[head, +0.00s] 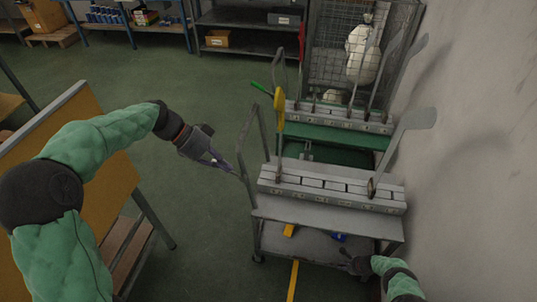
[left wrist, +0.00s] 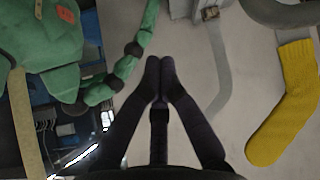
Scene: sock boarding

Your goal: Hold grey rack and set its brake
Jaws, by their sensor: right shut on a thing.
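The grey rack (head: 330,213) is a wheeled cart with a slotted block (head: 330,186) on top and a lower shelf (head: 310,244). A tube handle (head: 243,150) rises at its left end. My left gripper (head: 226,166) is just left of this handle; in the left wrist view its fingertips (left wrist: 160,68) are together, with nothing visible between them. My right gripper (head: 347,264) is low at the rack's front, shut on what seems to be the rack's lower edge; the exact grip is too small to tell. A small blue part (head: 338,238) shows by the lower shelf. I cannot make out the brake's state.
A yellow sock (head: 278,112) is on an upright board at the rack; it also shows in the left wrist view (left wrist: 285,105). A grey board (head: 402,140) stands at right. A green rack (head: 325,134) is close behind.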

